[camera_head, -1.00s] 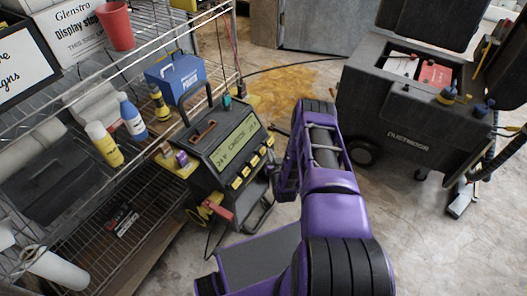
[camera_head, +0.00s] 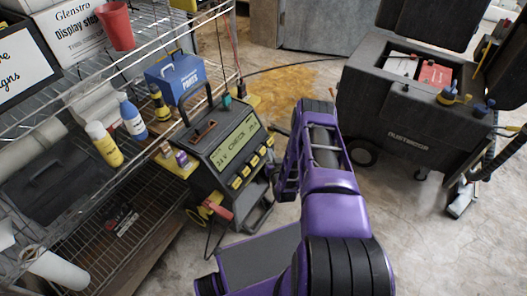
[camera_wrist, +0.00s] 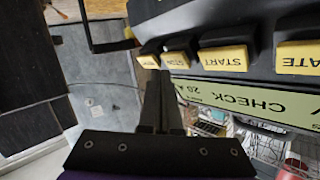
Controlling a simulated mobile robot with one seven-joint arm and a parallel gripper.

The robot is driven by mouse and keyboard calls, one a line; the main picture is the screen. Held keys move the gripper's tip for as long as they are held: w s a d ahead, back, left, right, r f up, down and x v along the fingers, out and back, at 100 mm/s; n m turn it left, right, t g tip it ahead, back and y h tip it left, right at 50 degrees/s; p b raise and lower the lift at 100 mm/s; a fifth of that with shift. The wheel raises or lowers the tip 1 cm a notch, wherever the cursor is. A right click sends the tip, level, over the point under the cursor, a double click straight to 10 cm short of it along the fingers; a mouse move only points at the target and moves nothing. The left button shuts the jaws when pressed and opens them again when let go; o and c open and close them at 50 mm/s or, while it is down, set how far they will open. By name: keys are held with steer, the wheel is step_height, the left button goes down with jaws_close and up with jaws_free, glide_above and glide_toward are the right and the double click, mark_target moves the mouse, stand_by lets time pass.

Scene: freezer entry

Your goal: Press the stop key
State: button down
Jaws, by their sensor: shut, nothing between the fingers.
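The stop key (camera_wrist: 175,59) is a small yellow key in a row along the dark panel edge in the wrist view. The start key (camera_wrist: 222,58) is beside it on the right, and another yellow key (camera_wrist: 149,61) is on its left. My gripper (camera_wrist: 160,76) is shut and empty. Its tips appear just below the stop key in the picture; I cannot tell whether they touch it. In the head view the dark charger (camera_head: 222,150) stands by the rack with its yellow keys below a green display. Its key labels are too small to read there, and my arm hides the gripper tips.
A wire rack (camera_head: 120,195) with bottles and a blue box (camera_head: 178,78) stands to the left. A black wheeled machine (camera_head: 395,125) is at the right. Cables cross the floor behind the charger. Bare concrete floor (camera_head: 430,240) lies at the lower right.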

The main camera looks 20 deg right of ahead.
stand_by(0.4)
steer(key=shift+w+a+f, duration=0.2)
steer(key=shift+w, duration=0.05)
steer(key=shift+w+a+f, duration=0.25)
steer(key=shift+w, duration=0.1)
stand_by(0.8)
steer(key=shift+s+r, duration=0.1)
steer(key=shift+s+d+r+p, duration=0.35)
steer(key=shift+s+d+p, duration=0.1)
steer(key=shift+s, duration=0.1)
stand_by(0.4)
steer(key=s+d+r+p, duration=0.2)
steer(key=s, duration=0.1)
steer(key=shift+s+d+r+p, duration=0.15)
steer(key=shift+d+r+p, duration=0.15)
steer(key=shift+r, duration=0.05)
